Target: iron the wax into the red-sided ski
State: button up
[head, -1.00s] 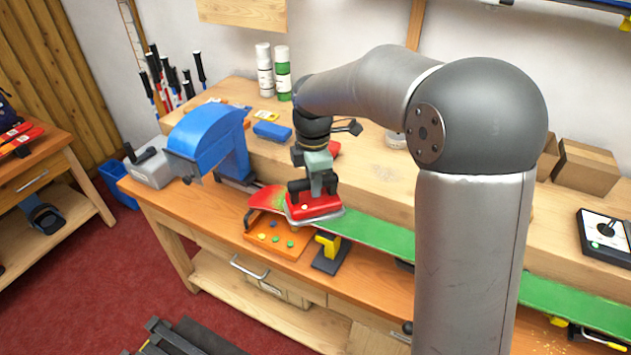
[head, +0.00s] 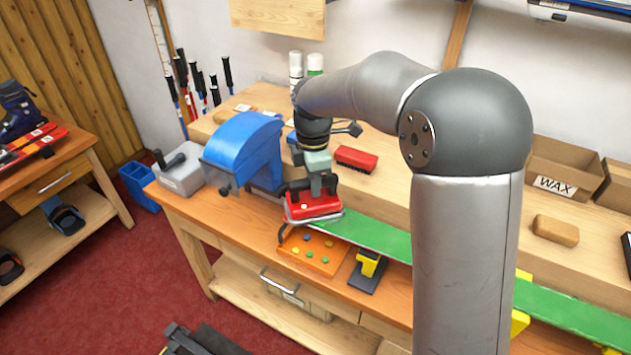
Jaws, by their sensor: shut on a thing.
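The ski (head: 385,238) lies base up along the bench, its green base facing the ceiling. Its middle is hidden behind my arm, and its right part shows again (head: 570,308) at the lower right. My gripper (head: 318,182) is shut on the handle of a red iron (head: 313,206). The iron sits over the left end of the ski and hides the tip. It appears to rest on the base, but exact contact is hard to tell. The ski's side edges are too thin here to show their colour.
An orange tray (head: 333,267) with coloured pieces and a yellow-black support (head: 369,268) stand below the ski. A blue machine (head: 243,150) and grey box (head: 178,170) are close left. A red brush (head: 356,160), brown block (head: 556,231) and WAX box (head: 556,184) lie behind.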

jog(key=r+p, duration=0.1)
jog(key=r, duration=0.1)
jog(key=r+p, duration=0.1)
jog(key=r, duration=0.1)
jog(key=shift+s+d+r, duration=0.1)
jog(key=shift+d+r, duration=0.1)
jog(key=shift+r, duration=0.15)
jog(key=shift+r+p, duration=1.4)
jog(key=shift+r, duration=0.25)
